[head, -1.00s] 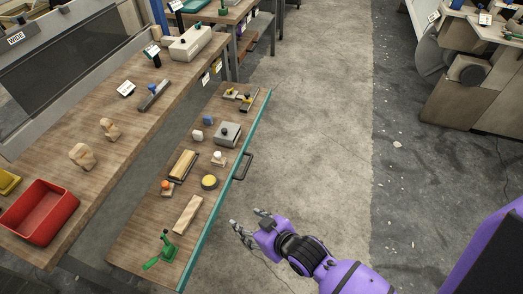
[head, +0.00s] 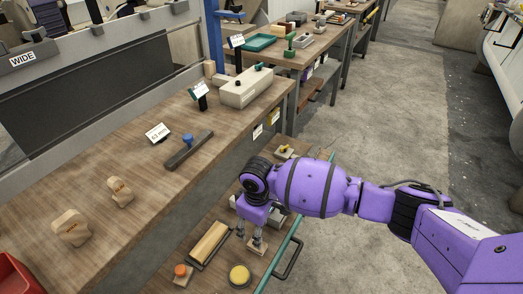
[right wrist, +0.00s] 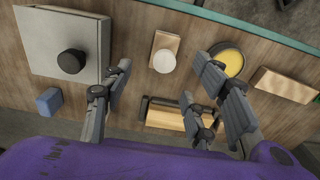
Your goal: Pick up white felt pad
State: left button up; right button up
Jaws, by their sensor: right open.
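In the right wrist view a small round white piece (right wrist: 164,61) sits on a light wooden block (right wrist: 172,42). It is the likeliest white felt pad in sight, but I cannot be sure. My right gripper (right wrist: 160,68) is open, its fingers spread on either side of the white piece, with nothing held. In the head view my right gripper (head: 250,240) points down over the lower wooden shelf and hides the white piece. My left gripper is not in view.
Close by are a grey box with a black knob (right wrist: 38,45), a yellow round pad (right wrist: 229,62), a blue block (right wrist: 49,101) and a wooden bar in a dark holder (right wrist: 172,116). A teal edge (head: 272,256) and dark handle (head: 289,258) border the shelf. The upper bench (head: 140,215) stands at left.

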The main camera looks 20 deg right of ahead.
aim_at(250, 246)
jog(key=shift+s+d+f, duration=0.1)
jog(key=shift+s+f, duration=0.1)
jog(key=shift+s, duration=0.1)
jog(key=f, duration=0.1)
jog(key=f+b, duration=0.1)
jog(key=shift+s+f, duration=0.2)
jog(key=shift+f, duration=0.1)
jog(key=f, duration=0.2)
jog(key=f+b, duration=0.1)
jog(key=shift+w+a+f, duration=0.2)
jog(key=shift+a+f, duration=0.05)
jog(key=shift+f, duration=0.35)
jog(key=shift+w, duration=0.1)
jog(key=c, duration=1.3)
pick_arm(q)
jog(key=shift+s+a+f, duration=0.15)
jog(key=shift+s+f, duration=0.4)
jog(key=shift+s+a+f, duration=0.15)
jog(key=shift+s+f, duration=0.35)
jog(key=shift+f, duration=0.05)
pick_arm(e)
jog(key=shift+o, duration=0.2)
